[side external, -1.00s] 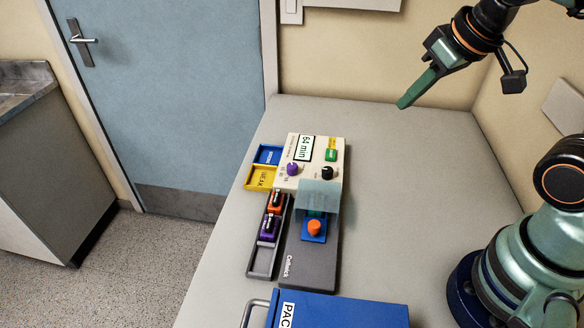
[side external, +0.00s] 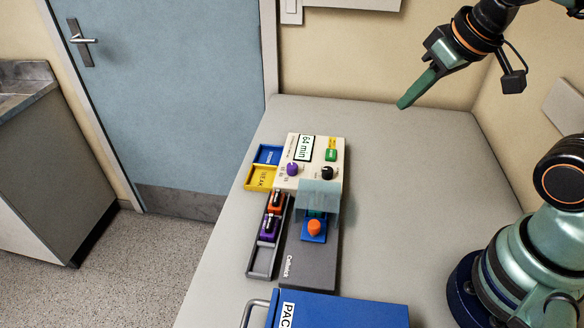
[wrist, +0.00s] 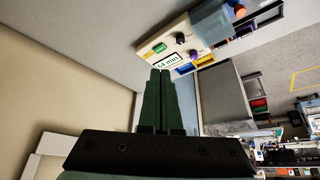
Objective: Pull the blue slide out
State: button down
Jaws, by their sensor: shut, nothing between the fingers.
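The blue slide (side external: 313,232) with an orange knob (side external: 314,227) sits on the dark grey base of the pump (side external: 312,258). A translucent blue cover (side external: 318,197) stands over its upper part and partly hides it. The pump's cream panel (side external: 334,183) has a display reading 64 min, a green button, and purple and black knobs. The pump's panel also shows in the wrist view (wrist: 174,36). My gripper (side external: 402,105) is shut and empty, in the air to the upper right of the pump and well apart from it. Its closed fingers show in the wrist view (wrist: 161,75).
A dark tray (side external: 262,262) with orange and purple pieces lies left of the pump. Blue (side external: 268,154) and yellow (side external: 262,177) trays lie beside the panel. A blue box (side external: 345,310) with a handle stands at the front. The table right of the pump is clear.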

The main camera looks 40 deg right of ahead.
jog(key=c, duration=1.1)
grip_release()
jog(key=o, duration=0.4)
jog(key=shift+w+a+f, duration=0.1)
jog(key=shift+w+a, duration=0.05)
jog(key=shift+a, duration=0.15)
jog(key=shift+o, duration=0.2)
jog(key=m+g, duration=0.6)
jog(key=m, duration=0.5)
send_over(315, 224)
notch_tip(315, 224, down, 8)
notch_tip(315, 224, down, 12)
jog(key=shift+f, duration=0.25)
grip_shut()
